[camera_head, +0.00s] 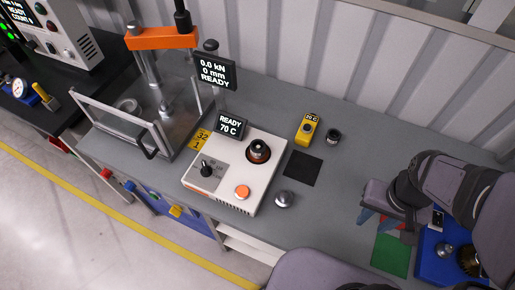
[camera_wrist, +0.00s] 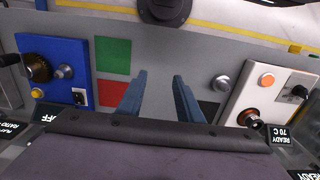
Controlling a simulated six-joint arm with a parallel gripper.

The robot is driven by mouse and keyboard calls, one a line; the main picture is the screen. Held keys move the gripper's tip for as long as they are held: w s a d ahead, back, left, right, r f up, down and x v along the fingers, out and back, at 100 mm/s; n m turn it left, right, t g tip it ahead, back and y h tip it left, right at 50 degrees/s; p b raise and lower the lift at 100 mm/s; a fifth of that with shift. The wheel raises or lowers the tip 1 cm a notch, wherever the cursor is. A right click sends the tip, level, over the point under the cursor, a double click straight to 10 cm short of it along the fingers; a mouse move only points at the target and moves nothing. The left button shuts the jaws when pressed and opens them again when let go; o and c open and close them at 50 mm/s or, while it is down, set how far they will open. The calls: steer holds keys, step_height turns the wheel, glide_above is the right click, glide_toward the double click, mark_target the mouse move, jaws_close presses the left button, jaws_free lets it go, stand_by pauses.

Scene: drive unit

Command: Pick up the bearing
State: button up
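A dark round part with a coppery ring (camera_head: 259,150) sits on top of the white heater unit (camera_head: 222,180); it may be the bearing, but I cannot tell for sure. It also shows in the wrist view (camera_wrist: 248,117), right of my gripper. A small dark ring-like cylinder (camera_head: 333,136) stands on the bench beside a yellow meter and could also be the bearing. My gripper (camera_wrist: 159,76) is open with nothing between its blue fingers. In the head view my gripper (camera_head: 385,222) is above the bench at right, apart from both parts, partly hidden by my arm.
A blue unit (camera_head: 430,253) with a gold-black wheel is at right, beside a green square (camera_head: 391,255). A silver dome (camera_head: 285,199) and a black square (camera_head: 302,168) lie right of the heater. A press with clear guards (camera_head: 120,118) stands at left. The bench's back right is clear.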

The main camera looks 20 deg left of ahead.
mark_target(259, 151)
steer(key=o, duration=0.7)
steer(key=w+a+f+n+t+y+b, duration=0.1)
steer(key=w+a+f+n+t+b, duration=0.2)
steer(key=w+a+f, duration=0.4)
steer(key=w+a+f+t+y+b, duration=0.2)
steer(key=w+a+f+b, duration=0.25)
steer(key=a, duration=0.45)
steer(key=a+f+n+t+y+b, duration=0.1)
steer(key=a+t+b, duration=0.1)
steer(key=a, duration=0.3)
steer(key=w+a+f+n+t+y+b, duration=0.1)
steer(key=a+t+b, duration=0.1)
steer(key=a, duration=0.4)
steer(key=a+f+n+t+y+b, duration=0.1)
steer(key=a+t+b, duration=0.1)
steer(key=a+b, duration=0.2)
steer(key=shift+w+a+f+y, duration=0.1)
steer(key=shift+a+f+y, duration=0.1)
steer(key=shift+a, duration=0.45)
steer(key=shift+w+a+f+y, duration=0.1)
steer(key=shift+a+y, duration=0.1)
steer(key=shift+a, duration=0.4)
steer(key=shift+s+a+r+n+y, duration=0.2)
steer(key=shift+s+a+n+y, duration=0.1)
steer(key=shift+a, duration=0.15)
steer(key=shift+p+x, duration=1.6)
steer(key=shift+x, duration=2.15)
